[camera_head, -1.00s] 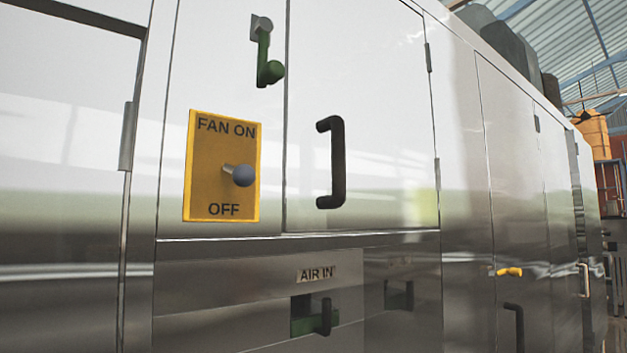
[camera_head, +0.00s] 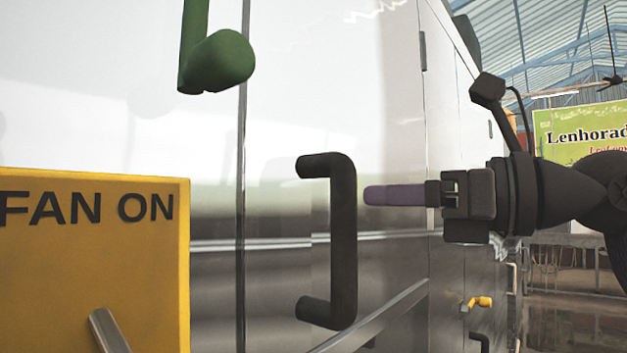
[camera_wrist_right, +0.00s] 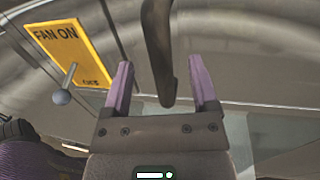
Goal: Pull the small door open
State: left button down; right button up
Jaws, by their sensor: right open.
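The small door (camera_head: 290,100) is a shiny steel panel that looks closed, with its seam at the left. Its black bar handle (camera_head: 343,240) is upright. My right gripper (camera_head: 368,195), with purple fingers, comes in from the right, its tips just right of the handle's upper half. In the right wrist view the handle (camera_wrist_right: 160,50) shows between the two spread fingers of the gripper (camera_wrist_right: 160,75), with nothing gripped. I cannot tell how deep it lies between them. My left gripper is not in view.
A yellow FAN ON plate (camera_head: 95,270) with a metal lever (camera_head: 108,330) stands at the lower left. It also shows in the right wrist view (camera_wrist_right: 75,50). A yellow handle (camera_head: 478,302) is farther along the cabinet. Open floor lies at the right.

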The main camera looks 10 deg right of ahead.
aim_at(328, 195)
jog(key=p+x, duration=0.2)
jog(key=x, duration=0.5)
jog(key=shift+a, duration=0.2)
jog(key=shift+w, duration=0.1)
grip_shut()
dwell(0.9)
